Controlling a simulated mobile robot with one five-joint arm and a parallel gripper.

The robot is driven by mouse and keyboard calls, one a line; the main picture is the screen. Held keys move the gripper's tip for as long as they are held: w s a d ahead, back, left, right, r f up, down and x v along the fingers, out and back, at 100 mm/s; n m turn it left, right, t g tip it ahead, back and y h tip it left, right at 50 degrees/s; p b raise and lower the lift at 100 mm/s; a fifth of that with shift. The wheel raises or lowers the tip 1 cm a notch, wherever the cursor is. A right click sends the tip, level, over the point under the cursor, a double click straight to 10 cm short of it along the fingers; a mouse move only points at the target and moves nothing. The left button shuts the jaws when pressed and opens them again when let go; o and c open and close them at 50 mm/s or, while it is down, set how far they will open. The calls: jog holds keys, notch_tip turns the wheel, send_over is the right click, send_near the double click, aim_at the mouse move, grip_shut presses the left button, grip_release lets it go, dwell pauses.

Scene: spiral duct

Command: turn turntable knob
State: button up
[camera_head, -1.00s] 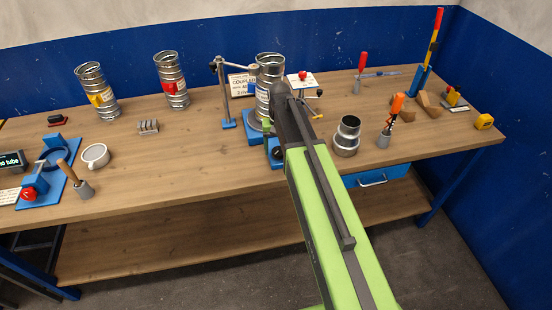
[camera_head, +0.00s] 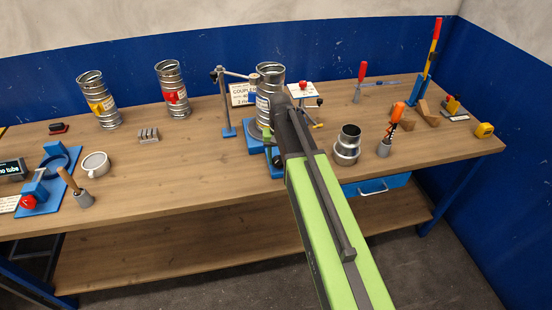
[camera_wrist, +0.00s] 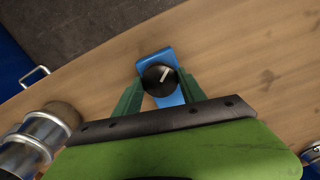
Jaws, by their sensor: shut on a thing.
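The turntable knob (camera_wrist: 154,80) is black with a white pointer line and sits on a small blue block (camera_wrist: 166,98) at the table's front edge. My gripper (camera_wrist: 160,83) has its two green fingers on either side of the knob, shut on it. In the head view, my gripper (camera_head: 273,157) is low at the front of the blue turntable base (camera_head: 250,146), and my arm hides the knob there. The spiral duct (camera_head: 268,84) stands upright on the grey turntable, partly behind my arm.
A post with a side arm (camera_head: 222,100) stands left of the duct. Two more ducts (camera_head: 98,100) (camera_head: 172,90) stand at the back left. The table front left of the turntable is clear.

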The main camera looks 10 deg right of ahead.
jog(key=shift+n, duration=0.4)
jog(key=shift+n, duration=2.5)
jog(key=o, duration=1.4)
